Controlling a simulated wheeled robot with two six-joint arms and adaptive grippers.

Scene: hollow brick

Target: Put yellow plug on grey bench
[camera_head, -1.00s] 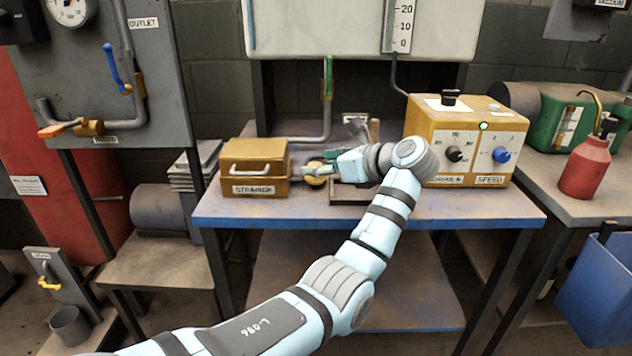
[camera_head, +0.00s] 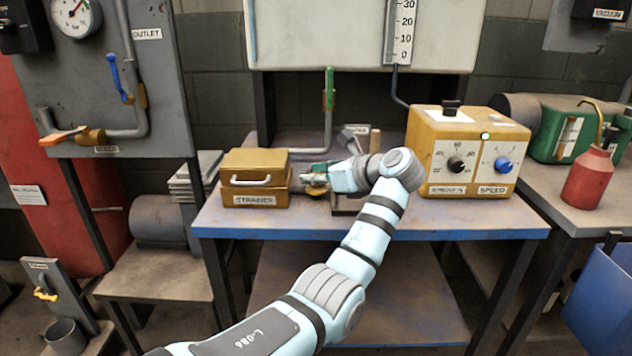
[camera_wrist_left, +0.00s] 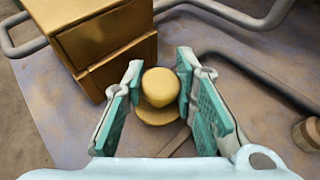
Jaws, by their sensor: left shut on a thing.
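The yellow plug (camera_wrist_left: 160,86) shows in the left wrist view as a rounded yellow knob above a wider round flange. My left gripper (camera_wrist_left: 158,100) is shut on it, with a green-padded finger on either side. In the head view my left gripper (camera_head: 314,180) is low over the blue-edged bench (camera_head: 290,222), just right of the strainer box, and mostly hides the plug. I cannot tell whether the plug is clear of the surface. A low greyish bench (camera_head: 165,284) stands at the left, with bare room at its front. My right gripper is out of view.
The yellow strainer box (camera_head: 254,180) stands close left of my left gripper. A yellow control box (camera_head: 468,155) with knobs stands to the right. A grey pipe (camera_head: 327,125) runs behind. A red oil can (camera_head: 588,178) stands on the right-hand bench (camera_head: 548,200).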

